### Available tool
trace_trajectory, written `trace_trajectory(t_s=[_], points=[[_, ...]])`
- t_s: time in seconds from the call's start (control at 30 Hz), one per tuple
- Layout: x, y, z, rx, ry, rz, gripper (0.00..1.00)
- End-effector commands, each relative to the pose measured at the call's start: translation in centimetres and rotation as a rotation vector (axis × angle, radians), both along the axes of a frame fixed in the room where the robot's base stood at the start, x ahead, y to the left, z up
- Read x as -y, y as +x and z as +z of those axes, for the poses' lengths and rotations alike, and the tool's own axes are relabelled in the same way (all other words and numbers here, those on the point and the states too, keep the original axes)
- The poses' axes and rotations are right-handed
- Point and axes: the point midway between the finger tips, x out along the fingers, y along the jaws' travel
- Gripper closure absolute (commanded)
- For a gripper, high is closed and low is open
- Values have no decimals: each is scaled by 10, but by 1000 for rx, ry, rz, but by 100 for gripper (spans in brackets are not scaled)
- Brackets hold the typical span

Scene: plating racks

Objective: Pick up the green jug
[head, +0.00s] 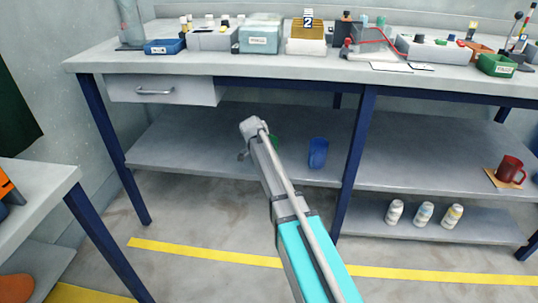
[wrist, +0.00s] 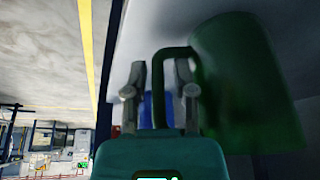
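The green jug (wrist: 245,80) fills the right of the wrist view, large and close, with its handle towards my gripper (wrist: 160,72). My gripper is open. One finger is left of the handle's outer bar and the other shows near the handle's opening, with gaps between fingers and bar. Whether a finger touches the handle I cannot tell. In the head view the jug (head: 274,142) is mostly hidden behind my arm, on the shelf under the bench.
A blue jug (head: 318,153) stands right of the green one on the same shelf (head: 190,145). A bench leg (head: 354,150) is further right. The drawer (head: 160,90) and benchtop are above. A red mug (head: 509,169) and several white bottles (head: 424,213) are at the right.

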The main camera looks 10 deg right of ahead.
Motion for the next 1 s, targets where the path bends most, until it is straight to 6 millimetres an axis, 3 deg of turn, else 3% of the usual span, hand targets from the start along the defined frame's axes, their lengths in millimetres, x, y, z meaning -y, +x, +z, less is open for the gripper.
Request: trace_trajectory(t_s=[0.17,0.37,0.4,1.0], points=[[0,0,0,0,0,0,65],[0,0,0,0,0,0,99],[0,0,0,0,0,0,100],[-1,0,0,0,2,1,100]])
